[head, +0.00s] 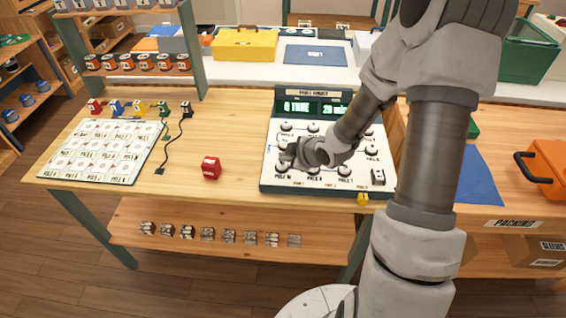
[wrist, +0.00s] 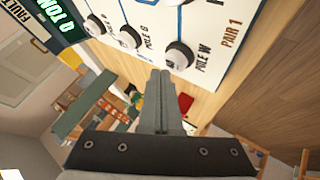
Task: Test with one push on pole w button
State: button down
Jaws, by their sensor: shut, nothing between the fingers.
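The pole W button (head: 282,171) is at the board's lower left, partly beside my gripper. In the head view my gripper (head: 288,158) is over the board's lower left.
A red block (head: 209,168) sits left of the board. A blue mat (head: 475,172) lies at the right. The table between card and board is mostly clear.

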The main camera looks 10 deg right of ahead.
aim_at(286, 166)
jog(key=shift+f+b, duration=0.3)
jog(key=shift+f, duration=0.05)
jog(key=shift+f+b, duration=0.3)
dwell(0.4)
jog(key=shift+r, duration=0.15)
jog(key=shift+r+p, duration=0.55)
jog(key=shift+p, duration=0.05)
jog(key=shift+r, duration=0.1)
notch_tip(286, 166, up, 6)
jog(key=p, duration=0.5)
dwell(0.6)
